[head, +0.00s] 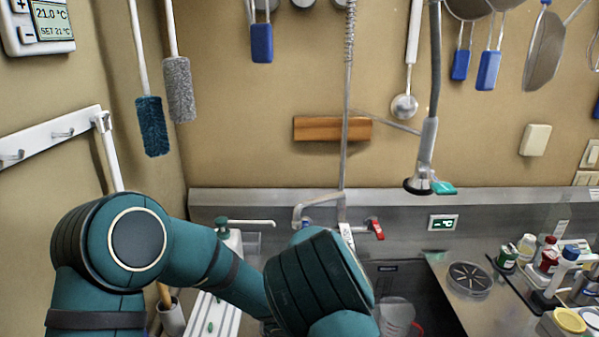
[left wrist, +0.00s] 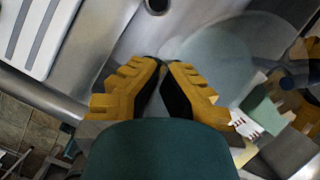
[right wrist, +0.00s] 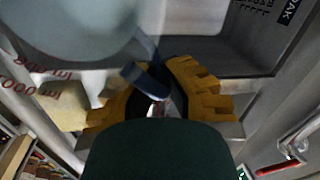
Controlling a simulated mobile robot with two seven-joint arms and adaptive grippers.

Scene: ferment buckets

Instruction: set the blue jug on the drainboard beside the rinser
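The blue jug (right wrist: 75,25) is a translucent blue-grey vessel with red millilitre marks and a dark blue handle (right wrist: 145,80). My right gripper (right wrist: 155,85) has its yellow fingers around this handle and appears shut on it. The jug also shows as a large pale round shape in the left wrist view (left wrist: 225,55), with its blue handle at the right. My left gripper (left wrist: 164,66) has its fingertips together beside the jug, with nothing seen between them. The rinser (head: 470,278) is a round dark-topped fitting on the steel drainboard (head: 448,303). Neither gripper shows in the head view.
A clear jug with a red handle (head: 397,313) stands in the sink (head: 385,275). A rack of bottles (head: 540,265) stands right of the rinser. A hanging spray hose (head: 428,150) and a red-handled tap (head: 376,229) are behind. A white ribbed tray (left wrist: 40,35) is at left.

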